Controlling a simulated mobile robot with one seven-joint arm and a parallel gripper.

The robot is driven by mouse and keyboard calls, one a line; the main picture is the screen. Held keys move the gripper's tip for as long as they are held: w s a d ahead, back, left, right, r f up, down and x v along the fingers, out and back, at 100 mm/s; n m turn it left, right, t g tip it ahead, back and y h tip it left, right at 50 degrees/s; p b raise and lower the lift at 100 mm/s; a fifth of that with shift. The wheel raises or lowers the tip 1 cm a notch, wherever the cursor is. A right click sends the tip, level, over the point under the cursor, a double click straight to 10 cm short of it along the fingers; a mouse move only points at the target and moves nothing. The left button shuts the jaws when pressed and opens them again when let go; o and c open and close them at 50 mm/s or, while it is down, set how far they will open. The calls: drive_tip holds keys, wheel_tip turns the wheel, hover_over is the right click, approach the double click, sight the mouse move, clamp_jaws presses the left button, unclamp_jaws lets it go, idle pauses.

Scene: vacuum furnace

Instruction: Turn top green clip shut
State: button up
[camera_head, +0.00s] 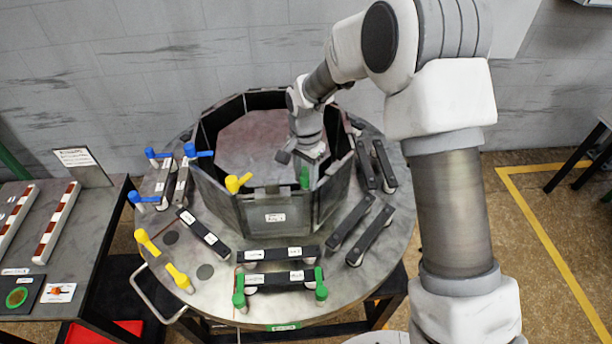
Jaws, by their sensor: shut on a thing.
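The top green clip (304,178) stands upright at the front rim of the dark polygonal furnace wall (230,205). My gripper (302,160) comes down from above and behind it, inside the ring of panels. The jaws are shut on the green clip. Its lower part shows below the fingers; its upper end and the exact contact are hidden by the gripper. Two other green clips stand lower at the front of the round table, one on the left (239,292) and one on the right (321,286), at the ends of a black bar (280,279).
Yellow clips (147,242) and blue clips (143,199) stand at the left of the round metal table (215,295); one yellow clip (238,182) is on the wall rim near my gripper. Black bars (370,235) lie around the ring. A side table (85,235) stands left.

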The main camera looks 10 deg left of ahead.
drive_tip(key=shift+d+n+b, duration=0.15)
drive_tip(key=shift+n+b, duration=0.25)
drive_tip(key=shift+n, duration=0.2)
clamp_jaws()
drive_tip(key=shift+n+b, duration=0.4)
drive_tip(key=shift+n, duration=0.4)
drive_tip(key=shift+w+n+b, duration=0.1)
drive_tip(key=shift+n+b, duration=0.65)
drive_tip(key=shift+n, duration=1.45)
drive_tip(key=shift+r+n+b, duration=0.15)
drive_tip(key=shift+n+b, duration=0.2)
drive_tip(key=shift+n, duration=1.85)
drive_tip(key=shift+a+n, duration=0.2)
drive_tip(key=shift+n, duration=1.2)
drive_tip(key=o, duration=0.8)
unclamp_jaws()
drive_tip(key=shift+o, duration=1.2)
drive_tip(key=shift+d, duration=0.1)
